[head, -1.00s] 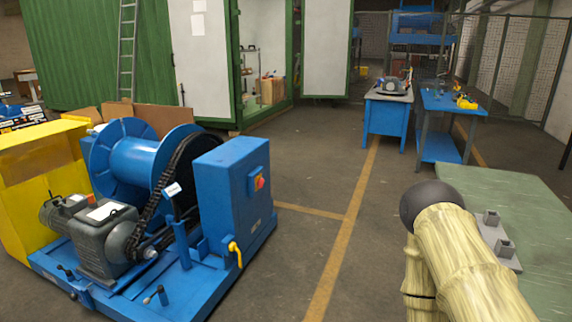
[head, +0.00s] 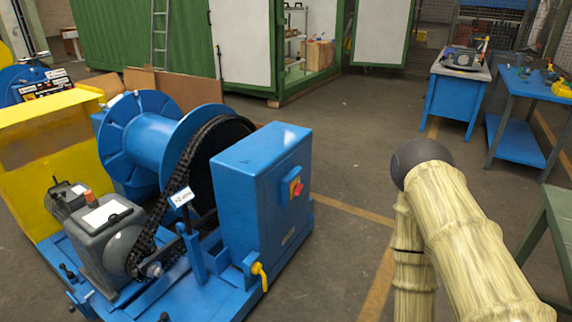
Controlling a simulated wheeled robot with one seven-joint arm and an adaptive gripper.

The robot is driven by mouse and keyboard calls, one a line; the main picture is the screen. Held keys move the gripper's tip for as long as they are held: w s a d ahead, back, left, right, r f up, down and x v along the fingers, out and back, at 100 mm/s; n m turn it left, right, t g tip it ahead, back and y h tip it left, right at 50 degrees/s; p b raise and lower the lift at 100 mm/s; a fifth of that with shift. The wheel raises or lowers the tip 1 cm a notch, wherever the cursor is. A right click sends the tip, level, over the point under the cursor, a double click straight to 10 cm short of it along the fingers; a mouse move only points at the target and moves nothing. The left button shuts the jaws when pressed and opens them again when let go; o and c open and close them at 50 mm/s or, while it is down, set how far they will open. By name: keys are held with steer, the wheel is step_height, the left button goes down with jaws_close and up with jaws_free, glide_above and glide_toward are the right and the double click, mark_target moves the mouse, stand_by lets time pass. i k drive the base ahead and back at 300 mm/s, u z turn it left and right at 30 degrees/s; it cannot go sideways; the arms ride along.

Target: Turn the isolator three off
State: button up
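A yellow handle (head: 260,276) sits lower on the same machine. My arm, pale with a dark round joint, rises at the lower right, apart from the cabinet. My gripper is out of view.
The machine has a blue drum (head: 150,145), a dark chain (head: 178,180) and a grey motor (head: 105,228). A blue bench (head: 452,95) and a blue table (head: 515,140) stand at the back right. A green table (head: 550,235) is at the right edge. The floor (head: 350,150) between is clear.

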mark_target(298, 188)
steer(key=u, duration=0.25)
steer(key=k, duration=0.3)
steer(key=z, duration=0.9)
steer(key=i, duration=1.45)
steer(key=u, duration=0.85)
